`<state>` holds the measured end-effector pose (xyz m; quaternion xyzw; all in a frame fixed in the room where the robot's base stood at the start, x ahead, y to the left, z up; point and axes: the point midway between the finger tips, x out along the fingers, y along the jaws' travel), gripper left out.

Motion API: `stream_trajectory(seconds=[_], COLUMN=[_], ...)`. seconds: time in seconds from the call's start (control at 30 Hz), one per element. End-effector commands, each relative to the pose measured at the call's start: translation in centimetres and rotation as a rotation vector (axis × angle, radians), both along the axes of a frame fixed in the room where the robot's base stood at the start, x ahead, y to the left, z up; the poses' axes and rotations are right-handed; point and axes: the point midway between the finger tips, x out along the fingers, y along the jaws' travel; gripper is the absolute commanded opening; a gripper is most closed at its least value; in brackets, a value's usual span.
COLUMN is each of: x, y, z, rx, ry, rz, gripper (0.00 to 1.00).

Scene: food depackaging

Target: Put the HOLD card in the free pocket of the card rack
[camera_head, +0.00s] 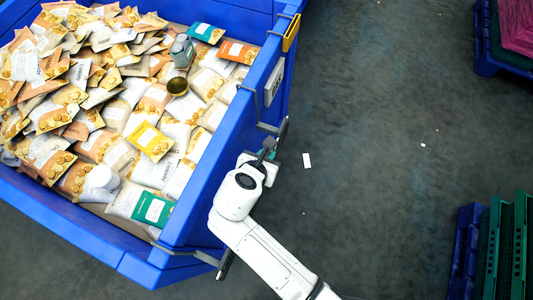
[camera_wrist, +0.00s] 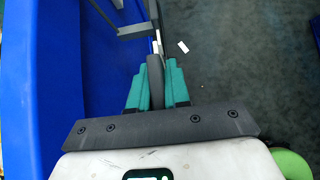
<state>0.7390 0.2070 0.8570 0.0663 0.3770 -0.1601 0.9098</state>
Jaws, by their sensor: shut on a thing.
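My gripper (camera_head: 267,152) is close to the outer side of the blue bin's right wall. In the wrist view, its teal fingers (camera_wrist: 156,78) are shut on a narrow grey piece (camera_wrist: 155,72), seen edge-on between them. I cannot tell whether this is the HOLD card, because no printed face shows. A grey bracket frame (camera_wrist: 133,30) lies just beyond the fingertips, with a thin pale edge near it. A white panel (camera_head: 274,82) and a yellow piece (camera_head: 291,32) are on the bin's outer side. I cannot make out a free pocket.
The large blue bin (camera_head: 190,225) is full of food packets, with a few cans and tubs among them. A small white piece (camera_head: 307,160) lies on the floor to the right. Crates (camera_head: 505,245) stand at the right edge. The floor between is mostly clear.

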Motion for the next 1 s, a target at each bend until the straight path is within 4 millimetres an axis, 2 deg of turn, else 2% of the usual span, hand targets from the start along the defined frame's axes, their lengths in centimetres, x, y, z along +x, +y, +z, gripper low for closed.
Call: stream_trajectory(seconds=[1.0], x=[0.0], y=[0.0], z=[-2.4], rx=[0.001], ry=[0.0], rz=[0.001], gripper=[0.0])
